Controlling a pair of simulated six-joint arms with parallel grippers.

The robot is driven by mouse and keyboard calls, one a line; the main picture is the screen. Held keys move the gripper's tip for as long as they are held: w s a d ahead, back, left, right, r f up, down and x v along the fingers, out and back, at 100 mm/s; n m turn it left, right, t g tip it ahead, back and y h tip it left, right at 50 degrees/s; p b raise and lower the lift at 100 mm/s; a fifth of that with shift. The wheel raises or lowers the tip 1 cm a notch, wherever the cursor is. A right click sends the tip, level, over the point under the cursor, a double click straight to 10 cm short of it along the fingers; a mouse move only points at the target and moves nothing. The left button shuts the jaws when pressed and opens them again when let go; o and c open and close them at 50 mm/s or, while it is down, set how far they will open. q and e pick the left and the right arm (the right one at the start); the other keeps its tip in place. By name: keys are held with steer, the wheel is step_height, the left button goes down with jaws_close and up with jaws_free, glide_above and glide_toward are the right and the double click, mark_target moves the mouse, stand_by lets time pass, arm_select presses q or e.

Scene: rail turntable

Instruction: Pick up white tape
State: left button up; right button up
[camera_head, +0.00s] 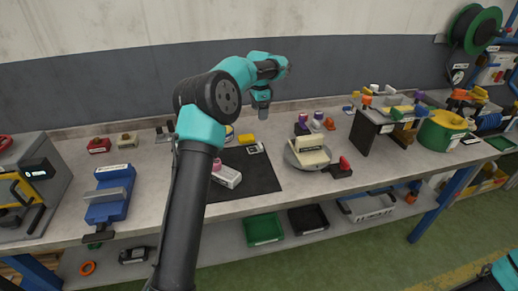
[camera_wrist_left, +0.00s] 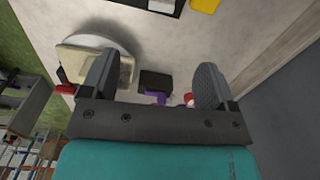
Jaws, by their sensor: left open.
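I cannot pick out a clear roll of white tape. A small pale piece with a purple top (camera_head: 317,121) stands on the bench right of my left gripper (camera_head: 263,110); I cannot tell whether it is the tape. My left gripper is above the back of the bench, pointing down. In the left wrist view its two fingers (camera_wrist_left: 158,62) are wide apart with nothing held between them. Beyond them that view shows a black block (camera_wrist_left: 156,81) and a purple piece (camera_wrist_left: 154,97). My right gripper is in neither view.
A round grey turntable (camera_head: 291,158) carries a cream box (camera_head: 311,145). A black mat (camera_head: 262,180) holds a white box (camera_head: 227,176). A blue vise (camera_head: 108,200) stands at left, a dark stand (camera_head: 362,132) at right. My left arm hides part of the bench.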

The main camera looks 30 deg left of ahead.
arm_select(q)
glide_above(260, 145)
steer(key=f, duration=1.2)
steer(key=shift+s, duration=0.2)
steer(key=shift+w+f, duration=0.15)
steer(key=shift+f, duration=1.15)
steer(key=shift+w+f, duration=0.1)
steer(key=shift+f, duration=1.2)
steer(key=c, duration=1)
steer(key=shift+r, duration=0.1)
